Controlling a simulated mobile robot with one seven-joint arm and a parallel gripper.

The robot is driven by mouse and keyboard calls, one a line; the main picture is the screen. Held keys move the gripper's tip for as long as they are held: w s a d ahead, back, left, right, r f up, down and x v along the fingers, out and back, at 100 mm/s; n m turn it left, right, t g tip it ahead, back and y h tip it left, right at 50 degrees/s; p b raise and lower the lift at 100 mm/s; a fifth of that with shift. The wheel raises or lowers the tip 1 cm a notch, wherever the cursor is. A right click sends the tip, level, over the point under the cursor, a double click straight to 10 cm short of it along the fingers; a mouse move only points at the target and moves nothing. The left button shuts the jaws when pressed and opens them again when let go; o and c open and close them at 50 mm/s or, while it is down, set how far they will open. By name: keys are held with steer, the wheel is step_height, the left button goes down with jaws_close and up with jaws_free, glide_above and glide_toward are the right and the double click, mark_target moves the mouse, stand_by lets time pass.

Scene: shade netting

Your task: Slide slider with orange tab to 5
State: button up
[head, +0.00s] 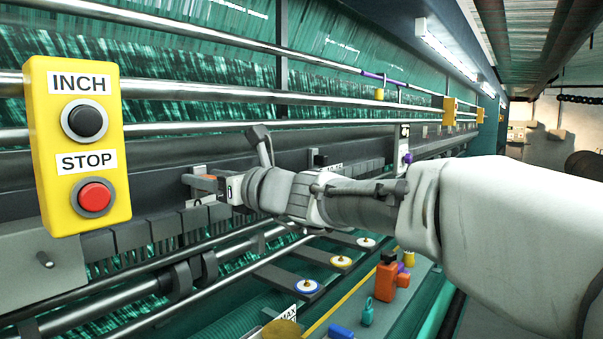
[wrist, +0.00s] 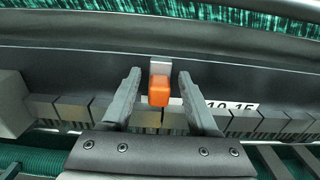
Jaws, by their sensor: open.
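The slider's orange tab (wrist: 159,90) sits on a pale metal plate in the middle of the wrist view. My gripper (wrist: 156,82) is open, with one finger on each side of the tab and a visible gap on both sides. A white scale label (wrist: 232,106) with "10 15" shows right of the tab, partly behind the right finger. No 5 mark is readable. In the head view my gripper (head: 201,186) reaches to the dark rail, and a bit of the orange tab (head: 207,177) shows by its fingers.
A yellow box (head: 76,145) with INCH and STOP buttons stands left of my gripper. Metal bars (head: 200,85) run above it. Below are discs on arms (head: 306,286) and a ledge with an orange bottle (head: 386,280) and small items.

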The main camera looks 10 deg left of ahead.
steer(key=shift+a, duration=0.15)
steer(key=shift+c, duration=0.2)
jaws_close()
steer(key=shift+w, duration=0.1)
stand_by(1.1)
